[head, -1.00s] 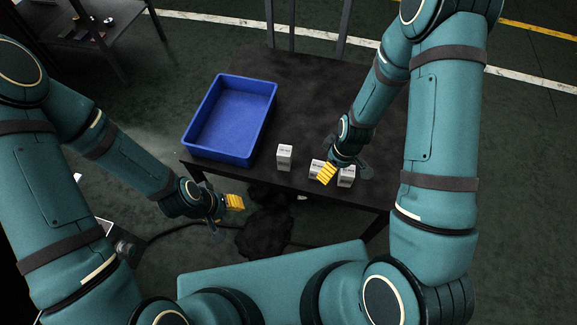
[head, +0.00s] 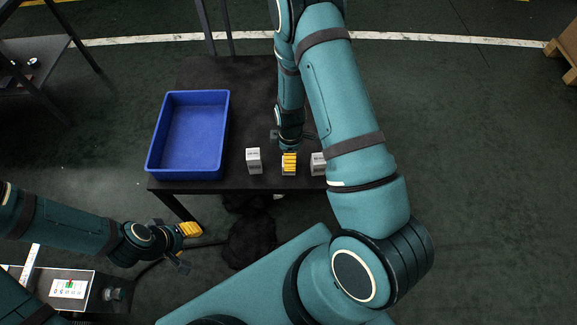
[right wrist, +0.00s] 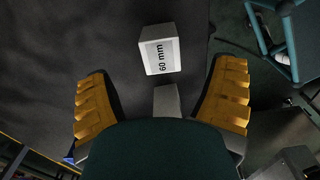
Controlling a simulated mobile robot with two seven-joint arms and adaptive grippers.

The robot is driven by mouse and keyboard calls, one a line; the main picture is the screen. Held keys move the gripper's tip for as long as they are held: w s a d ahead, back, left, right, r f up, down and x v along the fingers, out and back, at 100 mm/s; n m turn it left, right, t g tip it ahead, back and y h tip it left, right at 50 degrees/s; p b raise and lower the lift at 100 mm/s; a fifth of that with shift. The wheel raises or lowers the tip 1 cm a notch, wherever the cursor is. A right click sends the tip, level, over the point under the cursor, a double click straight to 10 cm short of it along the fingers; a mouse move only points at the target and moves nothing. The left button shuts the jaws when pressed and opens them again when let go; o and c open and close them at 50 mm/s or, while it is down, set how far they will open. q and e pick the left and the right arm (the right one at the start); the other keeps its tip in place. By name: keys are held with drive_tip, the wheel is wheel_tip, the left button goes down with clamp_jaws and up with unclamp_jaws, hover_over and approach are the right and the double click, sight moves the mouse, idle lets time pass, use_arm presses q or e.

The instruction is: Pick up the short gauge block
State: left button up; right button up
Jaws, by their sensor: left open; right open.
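Three small pale gauge blocks stand along the front of the dark table: a left one (head: 254,161), a middle one (head: 288,173) and a right one (head: 318,164). Their labels are too small to read in the head view. My right gripper (head: 289,161) is open at the middle block and partly hides it. In the right wrist view, a block marked 60 mm (right wrist: 161,53) lies beyond the open fingers, and a grey block (right wrist: 167,101) shows between them, its lower part hidden. I cannot tell which is the short one. My left gripper (head: 190,230) is open and empty, below the table's front-left corner.
An empty blue bin (head: 188,174) sits on the left of the table (head: 240,100). My right arm covers the table's right side. A dark stand with a labelled panel (head: 68,289) is at the lower left. A shelf (head: 30,60) stands at the far left.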

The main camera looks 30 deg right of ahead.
wheel_tip(320, 180, down, 6)
drive_tip(key=shift+a+r+b, duration=0.15)
drive_tip(key=shift+b, duration=0.65)
drive_tip(key=shift+r, duration=0.1)
drive_tip(key=c, duration=1.4)
wheel_tip(320, 180, up, 10)
drive_tip(key=p, duration=0.2)
drive_tip(key=shift+p, duration=0.3)
drive_tip(key=a+r+m, duration=0.9)
drive_tip(key=r+m, duration=0.2)
drive_tip(key=r, duration=0.2)
drive_tip(key=shift+a+m, duration=0.25)
drive_tip(key=shift+m, duration=0.05)
